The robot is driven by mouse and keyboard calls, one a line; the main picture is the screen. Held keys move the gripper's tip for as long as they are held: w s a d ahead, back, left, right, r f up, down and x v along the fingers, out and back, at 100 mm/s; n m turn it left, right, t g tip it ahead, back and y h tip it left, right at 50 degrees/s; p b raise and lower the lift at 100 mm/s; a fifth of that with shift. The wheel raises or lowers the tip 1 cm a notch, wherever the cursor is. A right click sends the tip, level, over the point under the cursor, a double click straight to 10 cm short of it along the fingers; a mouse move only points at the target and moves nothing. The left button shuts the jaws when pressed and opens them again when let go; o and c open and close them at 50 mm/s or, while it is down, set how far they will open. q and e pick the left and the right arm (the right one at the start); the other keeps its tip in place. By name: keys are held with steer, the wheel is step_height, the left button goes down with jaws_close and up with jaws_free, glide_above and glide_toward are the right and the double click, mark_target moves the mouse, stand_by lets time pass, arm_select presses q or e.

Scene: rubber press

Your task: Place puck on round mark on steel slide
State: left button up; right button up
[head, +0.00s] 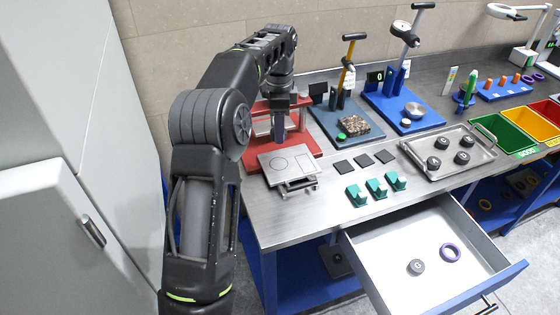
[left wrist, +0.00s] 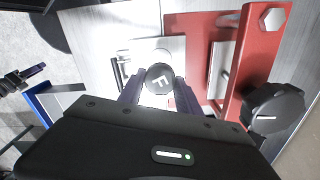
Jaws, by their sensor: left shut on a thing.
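My left gripper (head: 280,136) points down in front of the red press (head: 310,146), over the back of the steel slide (head: 302,152). In the left wrist view its fingers (left wrist: 160,92) are shut on a dark puck (left wrist: 159,76) with a white letter F, face toward the camera. The puck hides part of the pale slide plate (left wrist: 176,46) behind it; I cannot tell its height above the plate. In the head view the round mark (head: 279,164) shows bare on the slide. A purple-fingered gripper (left wrist: 38,70), seemingly my right, shows at the wrist view's left edge.
Three black squares (head: 363,160) and teal blocks (head: 376,188) lie right of the slide. A tray (head: 487,139) holds several dark pucks. The open drawer (head: 384,247) holds a dark puck (head: 416,267) and a purple ring (head: 450,253).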

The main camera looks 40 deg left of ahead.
mark_target(279, 164)
arm_select(q)
step_height(279, 164, down, 3)
steer(key=shift+w+r+b, duration=0.1)
steer(key=shift+b, duration=1.1)
step_height(279, 164, down, 2)
steer(key=shift+f, duration=0.7)
step_height(279, 164, down, 3)
steer(key=shift+p, duration=0.5)
steer(key=shift+f, duration=0.4)
steer(key=shift+f, duration=0.1)
